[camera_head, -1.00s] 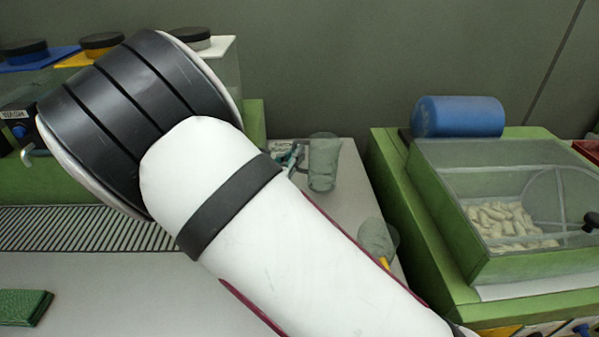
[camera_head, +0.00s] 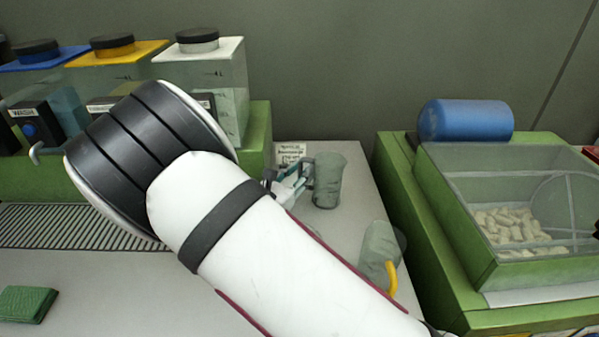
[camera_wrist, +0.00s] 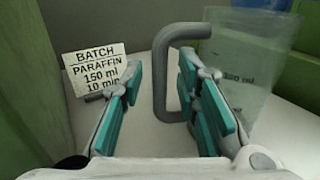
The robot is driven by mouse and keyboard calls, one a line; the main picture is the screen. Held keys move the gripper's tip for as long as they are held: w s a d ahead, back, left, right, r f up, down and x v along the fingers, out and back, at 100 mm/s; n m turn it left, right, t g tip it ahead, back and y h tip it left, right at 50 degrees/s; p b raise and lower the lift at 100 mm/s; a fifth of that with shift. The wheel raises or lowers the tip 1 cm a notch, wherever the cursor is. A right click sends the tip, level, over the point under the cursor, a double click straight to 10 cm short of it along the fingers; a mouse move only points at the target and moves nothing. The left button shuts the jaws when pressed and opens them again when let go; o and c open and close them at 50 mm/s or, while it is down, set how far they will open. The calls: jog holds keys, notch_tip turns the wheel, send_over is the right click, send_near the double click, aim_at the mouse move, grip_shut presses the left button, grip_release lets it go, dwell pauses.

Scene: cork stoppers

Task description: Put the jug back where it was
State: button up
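A clear grey-green jug (camera_head: 328,182) with a grey handle stands upright on the back part of the pale worktop. In the wrist view, the jug (camera_wrist: 250,65) is at the upper right, with its handle (camera_wrist: 160,85) towards me. My gripper (camera_wrist: 160,72) is open around the upright bar of the handle. The left finger is clearly apart from the bar; the right finger is inside the handle loop, close to the bar. In the head view, my gripper (camera_head: 288,186) is left of the jug, partly hidden by my arm.
A card (camera_wrist: 95,72) reading "BATCH PARAFFIN 150 ml 10 min" stands behind the left finger. Another clear jug (camera_head: 377,243) with a yellow handle is nearer, on the right. A green bin of corks (camera_head: 455,235) borders the right; a green stand (camera_head: 258,130) borders the left.

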jog(key=shift+r, duration=0.2)
jog(key=v, duration=1.2)
jog(key=shift+f, duration=0.1)
jog(key=shift+d, duration=0.1)
jog(key=s+d+r+m+g, duration=0.3)
jog(key=d+m+g, duration=0.15)
jog(key=d, duration=0.25)
jog(key=s+d+r+m+g+h, duration=0.1)
jog(key=s+d+r+m+g, duration=0.3)
jog(key=d, duration=0.4)
jog(key=s+d+r+m+g, duration=0.2)
jog(key=d+r+m+g, duration=0.15)
jog(key=d+m, duration=0.3)
jog(key=s+d+r+m+y, duration=0.1)
jog(key=s+m+y, duration=0.4)
jog(key=s, duration=0.5)
jog(key=s+d+r+m+y, duration=0.1)
jog(key=s+r+m+y, duration=0.3)
jog(key=s+m, duration=0.5)
jog(key=shift+s+d+r+y, duration=0.35)
jog(key=shift+s+y, duration=0.25)
jog(key=shift+y, duration=0.3)
